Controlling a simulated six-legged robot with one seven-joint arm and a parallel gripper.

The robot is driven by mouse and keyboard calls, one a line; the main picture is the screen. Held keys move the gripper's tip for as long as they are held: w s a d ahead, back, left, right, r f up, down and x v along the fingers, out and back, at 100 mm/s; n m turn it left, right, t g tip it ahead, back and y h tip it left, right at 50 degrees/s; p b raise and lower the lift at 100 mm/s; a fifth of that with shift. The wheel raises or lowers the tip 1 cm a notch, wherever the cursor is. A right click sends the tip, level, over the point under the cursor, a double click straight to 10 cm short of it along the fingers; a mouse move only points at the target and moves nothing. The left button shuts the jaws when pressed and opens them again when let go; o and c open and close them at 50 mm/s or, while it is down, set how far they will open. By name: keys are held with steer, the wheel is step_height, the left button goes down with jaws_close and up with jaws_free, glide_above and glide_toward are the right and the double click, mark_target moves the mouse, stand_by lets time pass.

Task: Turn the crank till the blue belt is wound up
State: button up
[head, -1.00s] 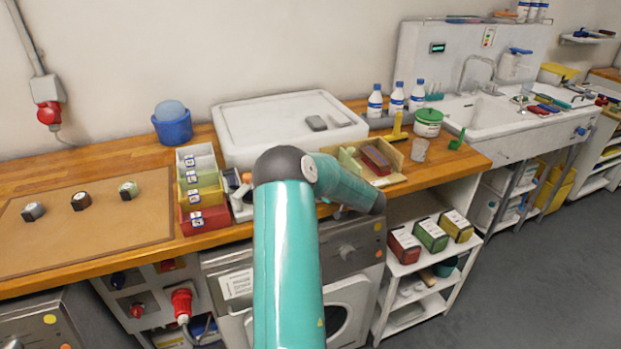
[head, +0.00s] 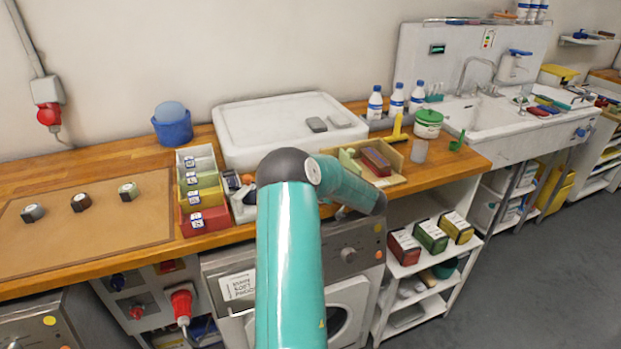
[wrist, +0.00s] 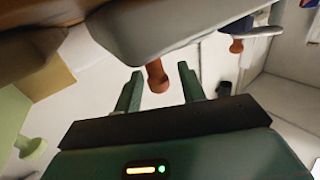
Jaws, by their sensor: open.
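In the wrist view the two green fingers of my gripper (wrist: 160,72) are apart. A short reddish-brown knob (wrist: 157,76), which looks like a crank handle, stands between the fingertips, with gaps visible on both sides. It hangs below a large pale grey, blurred body (wrist: 165,25). A second reddish-brown knob (wrist: 237,46) shows farther right, beside a dark bluish piece (wrist: 262,31); I cannot tell whether that piece is the blue belt. In the head view my arm hides the gripper and the crank.
Red, yellow and grey bins (head: 205,220) stand left of my arm on the wooden counter. A large white tray (head: 240,150) is behind. A brown mat (head: 90,240) has free room.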

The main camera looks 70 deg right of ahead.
steer(key=s+a, duration=0.2)
steer(key=s, duration=1.1)
steer(key=shift+s+a, duration=0.2)
steer(key=shift+a, duration=0.05)
steer(key=shift+o, duration=0.3)
steer(key=shift+d, duration=0.1)
